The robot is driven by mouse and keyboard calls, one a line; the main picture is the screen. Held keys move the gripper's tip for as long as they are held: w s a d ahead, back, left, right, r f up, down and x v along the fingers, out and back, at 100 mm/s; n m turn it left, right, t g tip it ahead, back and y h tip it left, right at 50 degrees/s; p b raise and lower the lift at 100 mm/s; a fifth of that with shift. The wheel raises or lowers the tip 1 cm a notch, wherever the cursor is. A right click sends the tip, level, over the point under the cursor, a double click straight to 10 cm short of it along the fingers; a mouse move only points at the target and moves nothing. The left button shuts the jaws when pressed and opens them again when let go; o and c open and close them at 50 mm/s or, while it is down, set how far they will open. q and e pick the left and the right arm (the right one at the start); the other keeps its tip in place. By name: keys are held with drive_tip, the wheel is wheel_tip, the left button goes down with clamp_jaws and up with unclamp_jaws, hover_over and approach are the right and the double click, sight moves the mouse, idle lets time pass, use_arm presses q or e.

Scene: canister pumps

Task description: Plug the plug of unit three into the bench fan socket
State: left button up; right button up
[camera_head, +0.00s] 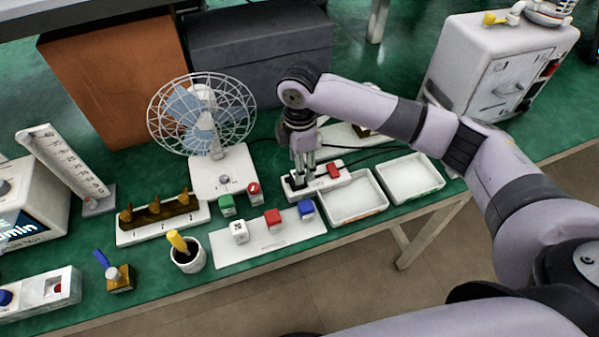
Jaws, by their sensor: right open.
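My right gripper (303,170) points straight down over a white socket block (345,187) with a red switch (334,170). Its fingers are apart, around or just above a dark plug-like piece (297,184) at the block's left end. I cannot tell whether they touch it, or whether that piece is seated. The bench fan (203,113) stands left of the gripper on a white base (222,174). Black cables (367,151) run right from near the block, partly behind my right arm. No unit number is readable. My left gripper is not seen.
Two white trays (381,205) (441,182) sit right of the block. A white board (262,246) with coloured cubes lies in front. A cup (203,262), a brass-fitted block (125,238) and a gauge stand (48,150) are left. Large boxes (115,80) are behind.

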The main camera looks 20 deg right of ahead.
wheel_tip(320, 180, up, 8)
drive_tip(key=shift+f, duration=0.25)
idle(0.5)
